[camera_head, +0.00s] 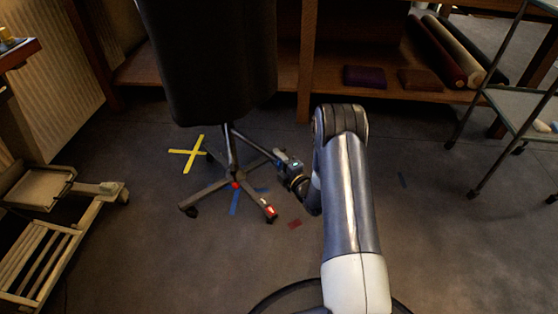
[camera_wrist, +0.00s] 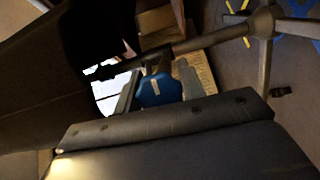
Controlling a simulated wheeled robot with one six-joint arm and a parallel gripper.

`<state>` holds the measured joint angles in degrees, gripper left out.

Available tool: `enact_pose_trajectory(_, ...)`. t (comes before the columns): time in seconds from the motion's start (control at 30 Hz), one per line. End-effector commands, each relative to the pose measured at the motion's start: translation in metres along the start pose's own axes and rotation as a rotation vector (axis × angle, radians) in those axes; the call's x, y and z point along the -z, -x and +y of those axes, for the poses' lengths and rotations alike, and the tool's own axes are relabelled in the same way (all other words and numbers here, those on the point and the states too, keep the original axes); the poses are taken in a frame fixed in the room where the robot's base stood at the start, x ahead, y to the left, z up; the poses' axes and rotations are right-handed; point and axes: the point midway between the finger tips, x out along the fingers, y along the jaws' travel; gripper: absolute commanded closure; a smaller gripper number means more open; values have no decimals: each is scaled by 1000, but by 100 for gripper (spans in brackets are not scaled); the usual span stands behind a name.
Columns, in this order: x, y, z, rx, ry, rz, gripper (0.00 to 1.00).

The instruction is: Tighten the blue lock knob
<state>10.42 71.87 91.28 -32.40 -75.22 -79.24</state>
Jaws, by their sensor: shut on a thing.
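The blue lock knob (camera_wrist: 158,91) shows in the wrist view, with a pale mark on its face. It sits between the two grey fingers of my gripper (camera_wrist: 159,74), which is shut on it. In the head view my gripper (camera_head: 280,156) reaches in from the right, low beside the stand (camera_head: 232,152) under a large dark form (camera_head: 215,60). The knob cannot be made out there. A metal rod (camera_wrist: 215,38) of the stand runs behind the knob in the wrist view.
The stand has several splayed legs on casters. Yellow tape (camera_head: 188,153) forms a cross on the floor to the left. A wooden rack (camera_head: 50,220) stands at left, a shelf with fabric rolls (camera_head: 440,52) at the back, and a wheeled cart (camera_head: 515,105) at right.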

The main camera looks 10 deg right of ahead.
Motion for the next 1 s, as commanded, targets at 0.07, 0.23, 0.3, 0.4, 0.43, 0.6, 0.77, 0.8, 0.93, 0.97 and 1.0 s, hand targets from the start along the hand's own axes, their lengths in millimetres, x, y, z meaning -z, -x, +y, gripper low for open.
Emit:
enact_pose_trajectory(0.07, 0, 0, 0, 12, -41, 0, 85)
enact_pose_trajectory(0.23, 0, 0, 0, 44, -168, -1, 85)
enact_pose_trajectory(0.3, 0, 0, -1, 60, -230, -2, 85)
enact_pose_trajectory(0.4, 0, 0, -1, 84, -322, -1, 85)
enact_pose_trajectory(0.43, 0, 0, -1, 91, -350, -2, 85)
enact_pose_trajectory(0.6, 0, 1, -2, 131, -507, -2, 85)
enact_pose_trajectory(0.77, 0, 1, -2, 169, -653, -2, 85)
enact_pose_trajectory(0.8, 1, 1, -2, 179, -690, -2, 85)
enact_pose_trajectory(0.93, 1, 1, -2, 209, -810, -2, 85)
enact_pose_trajectory(0.97, 1, 1, -3, 217, -837, -2, 85)
enact_pose_trajectory(1.0, 1, 1, -3, 227, -874, -2, 85)
